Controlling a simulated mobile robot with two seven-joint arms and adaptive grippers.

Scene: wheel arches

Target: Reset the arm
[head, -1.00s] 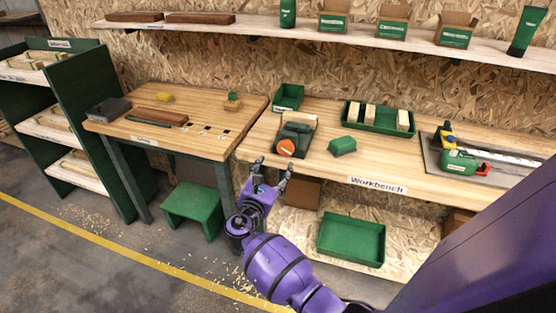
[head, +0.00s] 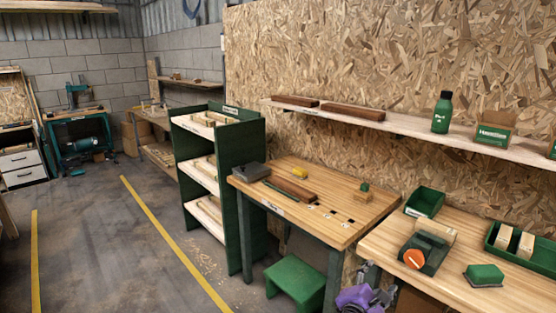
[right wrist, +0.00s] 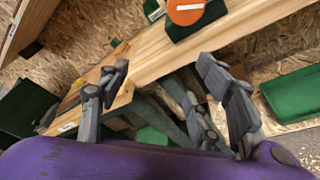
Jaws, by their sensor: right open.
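My right gripper (head: 372,285) shows at the bottom of the head view, in front of the workbench's left front corner. In the right wrist view the right gripper (right wrist: 165,100) is open, its two grey fingers wide apart with nothing between them. The workbench (head: 385,243) edge lies just beyond the fingertips. A green tool with an orange disc (head: 413,258) sits on the bench near that corner; the disc also shows in the right wrist view (right wrist: 186,10). My left gripper is in neither view.
A smaller wooden table (head: 345,205) stands left of the workbench, with a green stool (head: 294,281) in front. A green shelf rack (head: 240,190) stands further left. A wall shelf (head: 350,114) runs above. The floor at the left, with yellow lines (head: 165,235), is clear.

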